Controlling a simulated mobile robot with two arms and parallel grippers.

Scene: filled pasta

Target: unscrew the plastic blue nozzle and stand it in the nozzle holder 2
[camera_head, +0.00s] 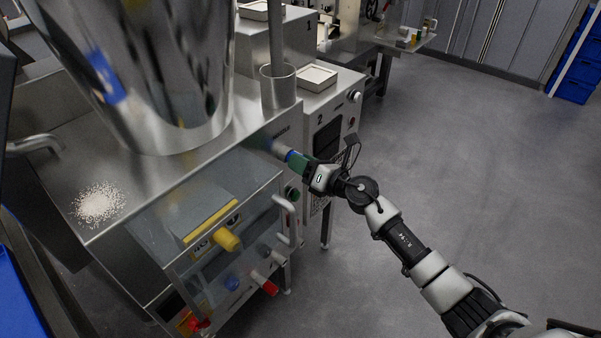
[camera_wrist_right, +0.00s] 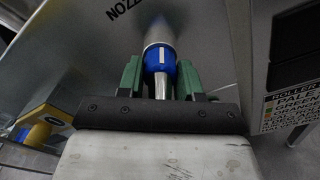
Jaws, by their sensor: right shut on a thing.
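The blue nozzle (camera_wrist_right: 160,60) is a blue collar with a pale mark and a metal tip. In the right wrist view it is at the end of a grey metal outlet tube (camera_wrist_right: 160,32). My right gripper (camera_wrist_right: 160,76) has its green fingers shut on the nozzle, one on each side. In the head view the right gripper (camera_head: 297,163) is at the machine's right side, with a little blue (camera_head: 290,155) showing at its fingertips. Whether the nozzle is still threaded on the tube cannot be told. I cannot identify nozzle holder 2. My left gripper is not in view.
A yellow plate (camera_head: 209,220) with partly readable lettering and a yellow fitting (camera_head: 229,240) sits on the machine's front. A red-tipped handle (camera_head: 270,288) is lower. Open floor (camera_head: 470,170) lies to the right.

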